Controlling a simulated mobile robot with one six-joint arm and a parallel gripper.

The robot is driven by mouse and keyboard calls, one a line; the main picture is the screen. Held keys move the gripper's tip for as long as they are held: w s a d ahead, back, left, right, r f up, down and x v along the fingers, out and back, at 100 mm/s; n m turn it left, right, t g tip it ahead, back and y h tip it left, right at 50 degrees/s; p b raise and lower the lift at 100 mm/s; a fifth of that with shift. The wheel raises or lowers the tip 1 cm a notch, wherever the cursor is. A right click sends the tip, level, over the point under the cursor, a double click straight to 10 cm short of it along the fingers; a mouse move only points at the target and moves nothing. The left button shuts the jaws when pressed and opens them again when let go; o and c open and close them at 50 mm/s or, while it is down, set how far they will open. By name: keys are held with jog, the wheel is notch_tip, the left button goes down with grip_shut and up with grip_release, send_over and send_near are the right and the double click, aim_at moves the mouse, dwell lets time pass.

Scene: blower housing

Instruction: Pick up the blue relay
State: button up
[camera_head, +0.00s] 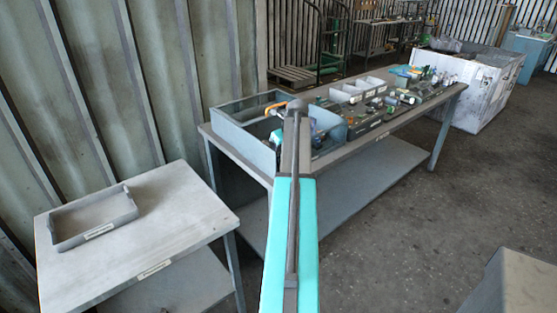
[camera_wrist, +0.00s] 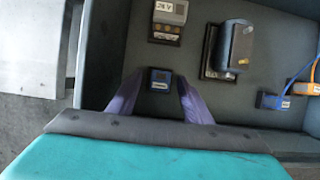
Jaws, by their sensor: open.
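In the wrist view, a small dark block with a blue top and a pale label (camera_wrist: 160,78), which looks like the blue relay, stands on the floor of a grey bin (camera_wrist: 97,50). My gripper (camera_wrist: 158,84) is open, with one finger on each side of the block. Gaps show between the block and both fingers; I cannot tell how far above the bin floor the fingertips are. In the head view the bin (camera_head: 235,133) sits at the near left end of the long table. My arm covers part of it, and the relay cannot be made out there.
The bin also holds a grey labelled device (camera_wrist: 166,20), a dark boxy unit (camera_wrist: 235,45), a blue connector (camera_wrist: 270,101) and an orange connector (camera_wrist: 305,88). The bin walls stand close around my gripper. An empty grey tray (camera_head: 95,222) lies on the left side table (camera_head: 185,215).

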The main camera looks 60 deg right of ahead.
dwell(0.4)
jog(key=c, duration=0.9)
jog(key=shift+r, duration=0.1)
notch_tip(320, 180, up, 9)
jog(key=shift+f+b, duration=0.2)
jog(key=shift+b, duration=0.7)
jog(key=shift+r, duration=0.6)
